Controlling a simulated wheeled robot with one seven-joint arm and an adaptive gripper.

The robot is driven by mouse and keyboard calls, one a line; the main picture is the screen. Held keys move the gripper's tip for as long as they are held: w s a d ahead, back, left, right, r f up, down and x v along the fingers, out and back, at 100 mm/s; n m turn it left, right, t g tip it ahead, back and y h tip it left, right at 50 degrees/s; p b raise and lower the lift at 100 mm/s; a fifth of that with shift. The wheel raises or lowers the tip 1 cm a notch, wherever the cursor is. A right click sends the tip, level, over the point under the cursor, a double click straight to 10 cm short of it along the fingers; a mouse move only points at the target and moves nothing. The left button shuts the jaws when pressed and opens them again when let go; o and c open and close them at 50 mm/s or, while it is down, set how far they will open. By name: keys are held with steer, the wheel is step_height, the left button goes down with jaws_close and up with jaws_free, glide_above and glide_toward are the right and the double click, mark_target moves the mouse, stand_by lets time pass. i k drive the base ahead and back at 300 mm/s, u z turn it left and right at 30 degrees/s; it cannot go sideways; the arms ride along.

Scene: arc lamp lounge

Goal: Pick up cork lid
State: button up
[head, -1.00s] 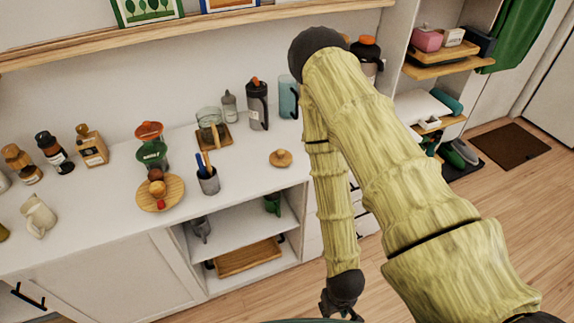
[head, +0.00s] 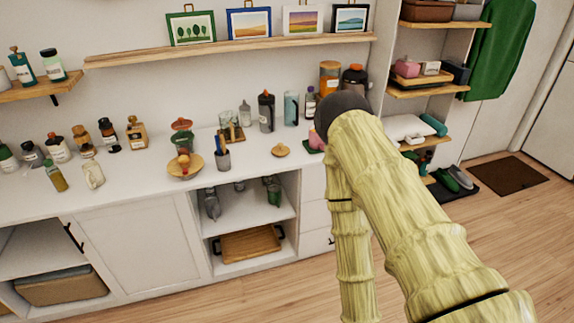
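The cork lid (head: 281,150) is a small, round, tan piece with a knob on top. It lies on the white counter (head: 130,168), right of the pen cup and left of my arm, with bare counter around it. My bamboo-textured arm fills the right middle of the head view and runs down past the bottom edge. My gripper is out of the picture, so its fingers and anything in them are hidden.
A pen cup (head: 223,160), a wooden plate with fruit (head: 185,167), a glass jar on a board (head: 232,133) and several bottles share the counter. A shelf with pictures (head: 230,50) hangs above. Open shelves below hold a wooden tray (head: 250,243).

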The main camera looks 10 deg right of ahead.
mark_target(281, 149)
steer(key=u, duration=0.85)
steer(key=i, duration=1)
steer(key=z, duration=0.5)
steer(key=i, duration=0.6)
steer(key=z, duration=0.7)
